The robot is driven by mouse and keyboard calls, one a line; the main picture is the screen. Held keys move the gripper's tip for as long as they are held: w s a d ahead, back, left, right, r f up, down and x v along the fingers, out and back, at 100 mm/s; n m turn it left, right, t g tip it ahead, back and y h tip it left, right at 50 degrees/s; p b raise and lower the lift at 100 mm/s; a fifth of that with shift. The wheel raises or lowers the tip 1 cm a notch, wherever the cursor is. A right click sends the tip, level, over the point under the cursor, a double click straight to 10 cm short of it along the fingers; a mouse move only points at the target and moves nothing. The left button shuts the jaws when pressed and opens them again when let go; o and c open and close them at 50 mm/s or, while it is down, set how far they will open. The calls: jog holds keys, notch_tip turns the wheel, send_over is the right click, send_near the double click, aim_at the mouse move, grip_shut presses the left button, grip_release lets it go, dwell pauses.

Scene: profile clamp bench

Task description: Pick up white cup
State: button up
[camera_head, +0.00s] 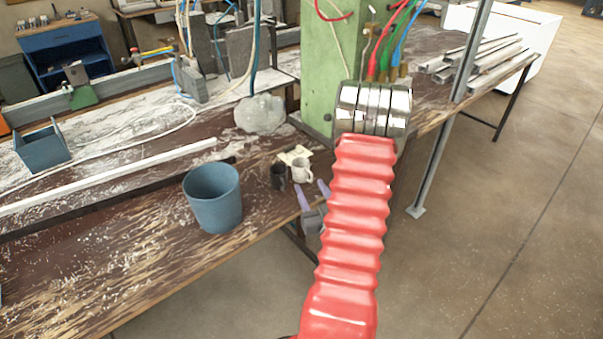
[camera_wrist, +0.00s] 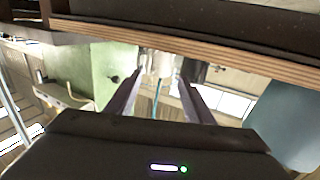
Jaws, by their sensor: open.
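The white cup (camera_head: 302,171) stands near the front edge of the wooden bench, beside a dark cup (camera_head: 278,176). My gripper (camera_head: 310,187) is just in front of the white cup, its two purple fingers apart and nothing held. In the wrist view, which is upside down, the white cup (camera_wrist: 160,63) shows beyond and between the fingertips of my gripper (camera_wrist: 160,80). The dark cup (camera_wrist: 194,70) is to its right there, partly behind a finger. I cannot tell the exact gap to the white cup.
A blue bucket (camera_head: 213,198) stands on the bench left of the cups; it also shows in the wrist view (camera_wrist: 287,125). A green column (camera_head: 325,60) rises behind the cups. A grey lump (camera_head: 261,114) lies farther back. Open floor (camera_head: 480,240) is at the right.

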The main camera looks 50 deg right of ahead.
aim_at(303, 171)
jog(key=x, duration=0.5)
jog(key=shift+w+d, duration=0.2)
jog(key=shift+w, duration=0.05)
jog(key=shift+x, duration=2.6)
jog(key=c, duration=0.8)
jog(key=shift+r, duration=0.15)
jog(key=shift+r, duration=4.85)
